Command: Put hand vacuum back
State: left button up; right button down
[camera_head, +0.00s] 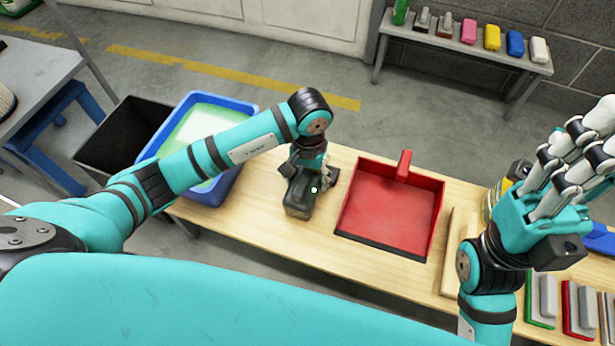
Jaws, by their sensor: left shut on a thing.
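A dark grey, boxy thing with a small green light, which looks like the hand vacuum (298,203), is on the wooden table left of the red dustpan-like tray (390,208). My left gripper (312,165) reaches down from above and is shut on it. The arm's dark wrist hides part of the grip. I cannot tell whether the vacuum rests on the wood or is held just above it. My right gripper (572,165) is raised over the table's right end, its pale fingers spread and empty.
A blue bin (240,180) with a pale green inside and a black bin (120,140) stand left of the table (270,235). Pads and blocks (545,300) lie at the right. A grey bench (450,42) with coloured blocks stands by the wall.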

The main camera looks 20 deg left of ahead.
pick_arm(q)
jog(key=o, duration=0.8)
jog(key=shift+f, duration=0.2)
jog(key=shift+c, duration=0.2)
jog(key=o, duration=0.5)
jog(key=shift+r, duration=0.1)
jog(key=shift+r, duration=0.1)
